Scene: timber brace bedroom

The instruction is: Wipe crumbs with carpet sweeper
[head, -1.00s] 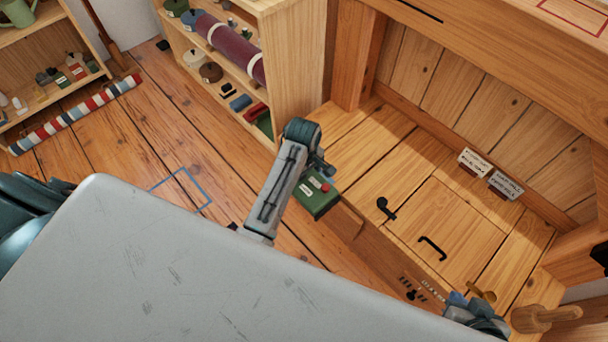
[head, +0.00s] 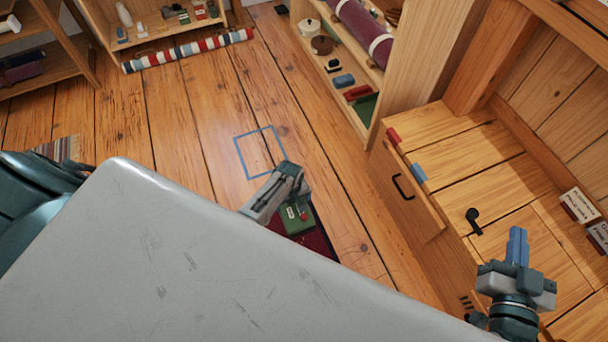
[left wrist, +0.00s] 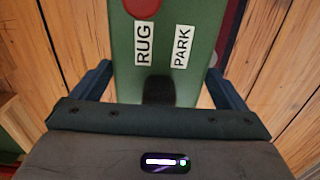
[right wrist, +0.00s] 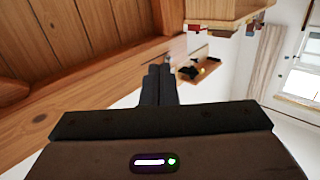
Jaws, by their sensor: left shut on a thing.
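The green carpet sweeper (head: 296,219) has a red button and white labels; in the left wrist view its body (left wrist: 155,75) reads RUG and PARK. My left gripper (head: 293,205) is shut on it, one finger on each side. The sweeper is above or on a dark red rug (head: 316,243), partly hidden by my grey body; I cannot tell whether they touch. My right gripper (head: 517,245) is raised before the wooden bench, empty, its fingers together in the right wrist view (right wrist: 158,86). I can make out no crumbs.
A blue square outline (head: 238,160) marks the plank floor. A wooden bench with drawers (head: 440,130) stands right, and a shelf unit (head: 405,75) behind it. A striped roll (head: 190,50) lies at the back left. The floor between is clear.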

